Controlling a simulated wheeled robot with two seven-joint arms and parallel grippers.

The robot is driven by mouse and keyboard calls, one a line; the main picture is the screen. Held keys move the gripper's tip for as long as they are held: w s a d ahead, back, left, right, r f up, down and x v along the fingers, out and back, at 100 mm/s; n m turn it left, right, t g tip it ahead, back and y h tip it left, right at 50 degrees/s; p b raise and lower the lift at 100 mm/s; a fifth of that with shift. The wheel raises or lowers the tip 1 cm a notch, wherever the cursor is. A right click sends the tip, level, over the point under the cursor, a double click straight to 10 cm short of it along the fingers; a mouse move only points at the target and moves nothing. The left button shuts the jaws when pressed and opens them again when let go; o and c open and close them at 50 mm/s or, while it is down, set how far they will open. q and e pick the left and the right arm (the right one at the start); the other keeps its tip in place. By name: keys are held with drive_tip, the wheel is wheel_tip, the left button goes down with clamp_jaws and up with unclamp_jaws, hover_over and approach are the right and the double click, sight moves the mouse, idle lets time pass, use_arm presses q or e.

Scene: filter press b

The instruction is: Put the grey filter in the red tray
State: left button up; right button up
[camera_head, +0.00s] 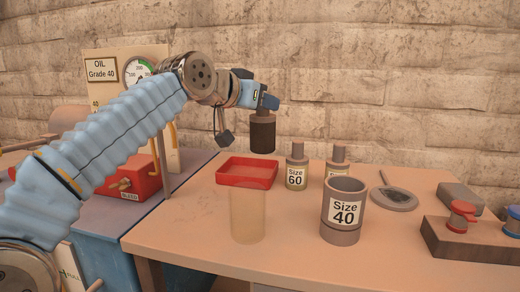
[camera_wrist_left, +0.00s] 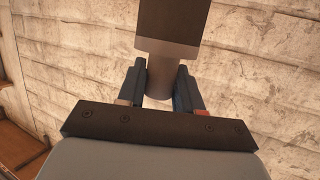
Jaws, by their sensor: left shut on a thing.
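My left gripper (camera_head: 266,103) is shut on the dark grey filter (camera_head: 262,135) and holds it hanging upright in the air. The filter (camera_wrist_left: 168,25) also shows in the left wrist view, with its narrower neck between the two fingers (camera_wrist_left: 160,85). The shallow red tray (camera_head: 247,182) stands on the table at its back left edge. In the head view the filter appears above the tray's right rear side, apart from it. The tray looks empty. My right gripper is not in view.
A clear cylinder (camera_head: 248,215) stands in front of the tray. A grey Size 40 cup (camera_head: 343,190), a Size 60 bottle (camera_head: 297,178) and another bottle (camera_head: 338,165) stand to the right. A flat round plate with a handle (camera_head: 394,199) lies further right.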

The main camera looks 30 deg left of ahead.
use_arm(q)
drive_tip(key=w+a+f+b, duration=0.1)
drive_tip(key=w+a+f, duration=0.4)
drive_tip(key=w+f, duration=0.3)
wheel_tip(320, 180, down, 3)
drive_tip(key=shift+w+a+f, duration=0.15)
drive_tip(key=shift+w, duration=0.05)
drive_tip(key=shift+f+b, duration=0.15)
drive_tip(key=shift+b, duration=0.15)
drive_tip(key=o, duration=1.1)
drive_tip(key=shift+c, duration=0.2)
drive_tip(key=v, duration=1.2)
drive_tip(key=shift+b, duration=0.3)
